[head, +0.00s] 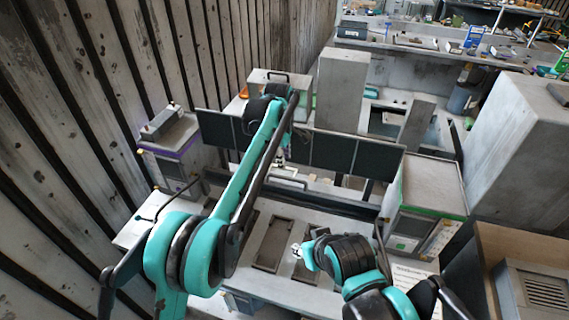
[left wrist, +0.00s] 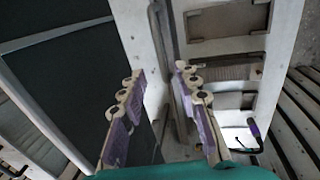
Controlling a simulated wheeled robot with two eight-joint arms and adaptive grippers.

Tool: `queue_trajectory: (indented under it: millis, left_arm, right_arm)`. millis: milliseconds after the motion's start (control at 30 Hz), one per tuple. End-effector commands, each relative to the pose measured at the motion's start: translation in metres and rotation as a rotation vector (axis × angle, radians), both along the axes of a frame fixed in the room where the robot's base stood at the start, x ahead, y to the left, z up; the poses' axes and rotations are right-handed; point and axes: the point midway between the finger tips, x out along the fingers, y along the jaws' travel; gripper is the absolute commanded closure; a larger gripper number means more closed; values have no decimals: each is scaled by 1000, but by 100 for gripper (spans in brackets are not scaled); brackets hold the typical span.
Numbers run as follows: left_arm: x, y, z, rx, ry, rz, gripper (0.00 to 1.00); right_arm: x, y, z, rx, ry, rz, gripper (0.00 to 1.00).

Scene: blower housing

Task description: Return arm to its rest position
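My left arm reaches forward over the bench in the head view, its elbow raised. My left gripper (head: 281,159) is small and partly hidden there, in front of the dark panels. In the left wrist view my left gripper (left wrist: 161,88) is open: its two fingers with purple pads stand wide apart, with nothing between them. My right arm is bent at the bottom of the head view. A small pale part shows at its front end, too small to tell whether the gripper is open or shut.
Below is a grey bench with recessed slots (head: 274,243). Dark panels (head: 333,153) stand along its back. A purple-trimmed box (head: 172,150) stands at left and a green-trimmed box (head: 428,190) at right. A slatted wall (head: 80,100) bounds the left side.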

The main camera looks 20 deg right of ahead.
Motion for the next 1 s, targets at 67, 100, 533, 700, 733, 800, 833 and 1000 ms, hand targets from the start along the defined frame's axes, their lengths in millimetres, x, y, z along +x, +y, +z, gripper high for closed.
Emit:
queue_trajectory:
  millis: [67,100,533,700,733,800,833,1000]
  left_arm:
    - [0,0,1,0,0,0,68]
    - [0,0,0,0,0,0,68]
    - [-1,14,5,1,-13,-20,68]
    - [-13,74,21,13,-77,-123,68]
    - [-18,89,24,18,-93,-148,68]
    - [-32,123,28,32,-133,-212,68]
    - [-38,137,29,39,-148,-237,68]
    - [-87,212,24,96,-242,-386,68]
  right_arm:
    - [0,0,0,0,0,0,60]
    - [0,0,0,0,0,0,60]
    - [0,0,-5,0,0,0,60]
    - [0,0,-23,0,0,0,60]
    - [0,0,-27,0,0,0,60]
    - [0,0,-36,0,0,0,60]
    - [0,0,-40,0,0,0,60]
    - [0,0,-60,0,0,0,60]
